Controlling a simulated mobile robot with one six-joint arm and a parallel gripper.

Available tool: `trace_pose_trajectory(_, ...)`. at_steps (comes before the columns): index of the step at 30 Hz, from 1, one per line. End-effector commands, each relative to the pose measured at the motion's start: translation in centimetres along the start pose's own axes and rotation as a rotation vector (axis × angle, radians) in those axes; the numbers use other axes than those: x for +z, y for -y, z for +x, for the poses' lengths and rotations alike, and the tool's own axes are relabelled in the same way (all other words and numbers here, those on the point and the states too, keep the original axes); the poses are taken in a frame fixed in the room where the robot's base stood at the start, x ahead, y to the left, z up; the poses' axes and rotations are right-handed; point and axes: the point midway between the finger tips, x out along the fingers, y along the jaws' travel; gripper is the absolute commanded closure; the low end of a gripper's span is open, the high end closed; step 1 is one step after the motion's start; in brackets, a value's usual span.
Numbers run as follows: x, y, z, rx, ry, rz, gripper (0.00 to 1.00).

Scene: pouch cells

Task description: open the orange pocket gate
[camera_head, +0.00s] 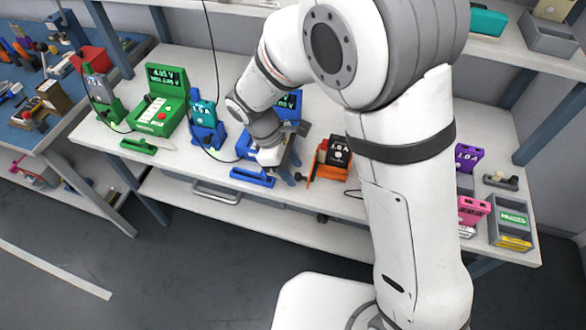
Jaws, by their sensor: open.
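The orange pocket (328,173) stands on the white bench just right of the picture's middle. A black cell (340,148) with a white label sits in it. An orange upright part at its left side looks like the gate (313,163), but I cannot tell how far it stands open or shut. My gripper (284,166) is left of the orange pocket, low over the bench in front of the blue station. It is open, and I see nothing between its fingers. My wrist hides part of the fingers, and my arm covers the pocket's right side.
A blue station (289,103) with a blue handle (252,178) is behind and left of my gripper. Purple (468,157) and pink (472,210) cells and a grey bin (512,221) are at right.

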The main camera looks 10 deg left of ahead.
Motion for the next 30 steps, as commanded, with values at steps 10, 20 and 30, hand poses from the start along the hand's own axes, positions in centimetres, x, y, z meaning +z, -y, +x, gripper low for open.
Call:
trace_pose_trajectory(10,-0.1,0.0,-5.7,0.003,-0.003,0.0,0.57)
trace_pose_trajectory(20,0.0,0.0,-6.7,0.0,-0.001,-0.001,0.57)
trace_pose_trajectory(30,0.1,0.0,-6.7,0.0,-0.002,0.003,0.57)
